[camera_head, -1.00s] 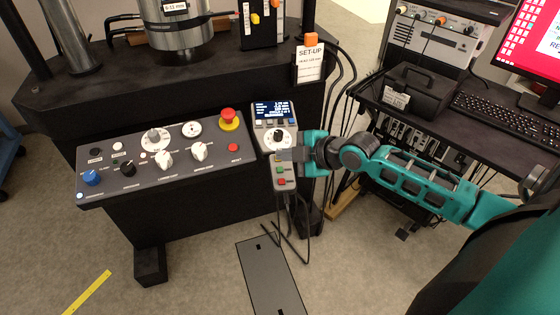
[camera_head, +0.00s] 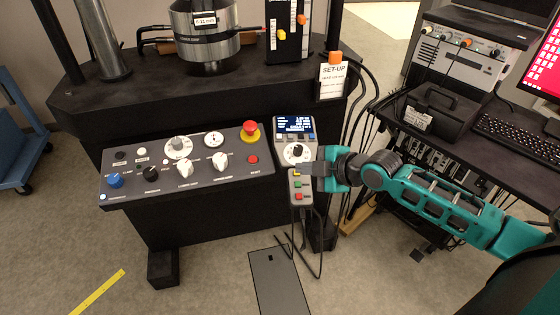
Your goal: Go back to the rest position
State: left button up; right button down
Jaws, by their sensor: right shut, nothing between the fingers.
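My right gripper (camera_head: 308,169) is shut and empty. Its fingertips are in front of the grey handheld control unit (camera_head: 297,155), which has a lit blue screen, a round dial and coloured buttons. The fingertips overlap the unit just below the dial, near the yellow button; I cannot tell whether they touch it. My right arm (camera_head: 440,200) reaches in from the right edge. My left gripper is not in view.
The sloped control panel (camera_head: 180,172) with knobs and a red emergency stop button (camera_head: 250,130) is to the left. The black machine table (camera_head: 130,95) stands behind. A desk with a keyboard (camera_head: 518,137) and a black case (camera_head: 436,115) is at the right. Cables hang below the unit.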

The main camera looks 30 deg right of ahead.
jog(key=shift+a, duration=0.1)
jog(key=s+a+f+m+h, duration=0.2)
jog(key=s+a+f+m, duration=1)
jog(key=s, duration=0.4)
jog(key=shift+a+m, duration=0.25)
jog(key=shift+m, duration=0.15)
dwell(2.6)
